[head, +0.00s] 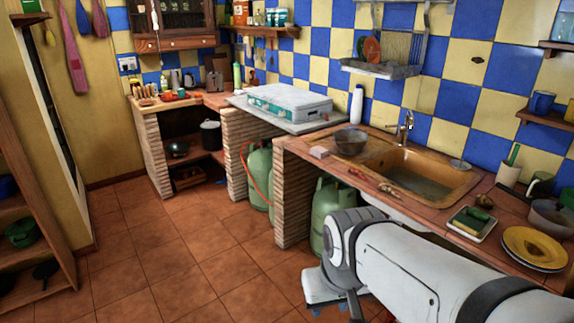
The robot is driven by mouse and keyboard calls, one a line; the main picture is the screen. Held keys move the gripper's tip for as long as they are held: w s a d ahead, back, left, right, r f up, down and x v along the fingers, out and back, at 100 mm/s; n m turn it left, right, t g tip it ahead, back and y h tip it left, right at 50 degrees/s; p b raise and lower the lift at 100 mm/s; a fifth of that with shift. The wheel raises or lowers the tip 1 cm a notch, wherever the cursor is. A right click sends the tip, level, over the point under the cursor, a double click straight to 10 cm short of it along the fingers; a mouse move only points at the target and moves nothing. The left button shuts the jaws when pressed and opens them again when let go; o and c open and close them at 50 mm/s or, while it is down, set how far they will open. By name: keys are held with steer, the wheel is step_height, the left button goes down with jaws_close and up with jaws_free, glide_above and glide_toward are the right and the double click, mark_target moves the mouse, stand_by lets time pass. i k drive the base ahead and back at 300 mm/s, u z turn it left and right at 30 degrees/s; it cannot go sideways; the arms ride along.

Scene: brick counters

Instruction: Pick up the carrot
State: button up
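I cannot make out a carrot for certain. A small orange-red elongated item (357,173) lies near the front edge of the sink counter, left of the sink, too small to identify. Several small red and orange items (168,96) sit on the far left counter, also too small to name. My white arm reaches in from the lower right, in front of the sink counter. The fingers of my gripper do not show.
The sink (425,178) is set in the brick counter, with a bowl (350,142) to its left. Yellow plates (533,248) and a sponge tray (472,224) stand at right. Green gas cylinders (260,178) stand under the counters. The tiled floor (170,255) is clear at left.

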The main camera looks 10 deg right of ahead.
mark_target(352, 170)
steer(key=u, duration=0.65)
steer(key=i, duration=2.25)
steer(key=z, duration=3.2)
steer(key=i, duration=1)
